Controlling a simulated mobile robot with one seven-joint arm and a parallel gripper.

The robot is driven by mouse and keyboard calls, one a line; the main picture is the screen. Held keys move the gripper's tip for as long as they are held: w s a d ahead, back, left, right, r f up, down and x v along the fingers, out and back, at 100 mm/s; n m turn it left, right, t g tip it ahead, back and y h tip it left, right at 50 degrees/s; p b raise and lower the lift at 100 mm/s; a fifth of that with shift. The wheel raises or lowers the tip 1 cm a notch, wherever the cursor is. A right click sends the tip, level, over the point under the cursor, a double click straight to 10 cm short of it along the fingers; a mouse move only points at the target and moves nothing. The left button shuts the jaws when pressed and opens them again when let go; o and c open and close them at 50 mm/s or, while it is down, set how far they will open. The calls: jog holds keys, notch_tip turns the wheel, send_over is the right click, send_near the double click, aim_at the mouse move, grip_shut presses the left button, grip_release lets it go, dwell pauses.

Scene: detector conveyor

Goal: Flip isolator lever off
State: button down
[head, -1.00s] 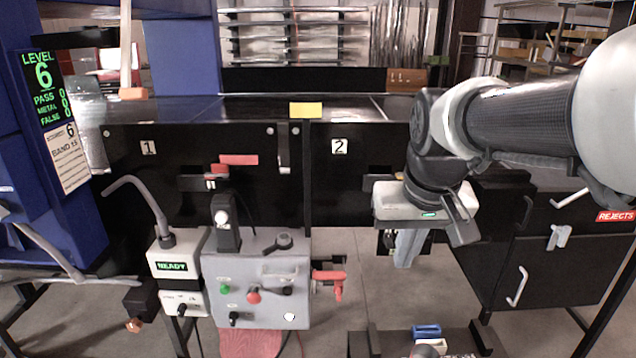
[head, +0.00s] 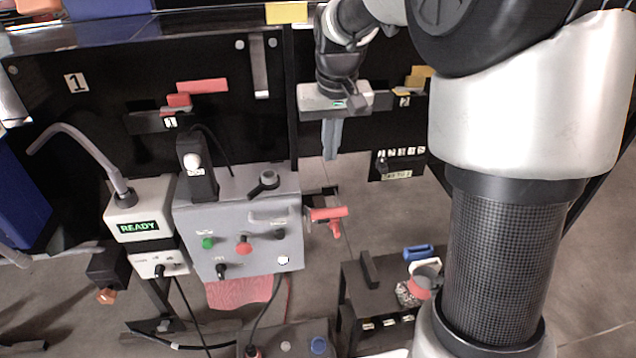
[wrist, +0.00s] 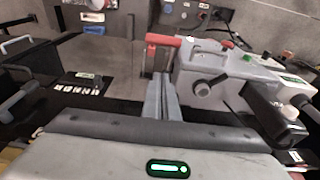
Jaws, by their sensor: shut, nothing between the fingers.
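The red isolator lever (head: 328,215) sticks out from the right side of the grey control box (head: 205,262). In the wrist view a red lever (wrist: 162,40) shows just beyond my fingertips, at the edge of the box (wrist: 203,62). My gripper (head: 331,156) points down, above the lever in the head picture and apart from it. Its grey fingers (wrist: 161,80) are together with nothing between them.
A READY display unit (head: 138,226) with a bent grey tube stands left of the box. A black post (head: 197,170) rises from the box top. Black conveyor panels stand behind. A low dark stand (head: 368,300) with a blue item (head: 418,253) is at lower right.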

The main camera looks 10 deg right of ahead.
jog(key=shift+s+d, duration=0.1)
send_over(323, 212)
jog(key=w+d, duration=0.2)
notch_tip(323, 212, down, 12)
jog(key=shift+s+a+f+b, duration=0.15)
jog(key=shift+s+f+b, duration=0.2)
jog(key=shift+f, duration=0.2)
jog(key=shift+f, duration=0.15)
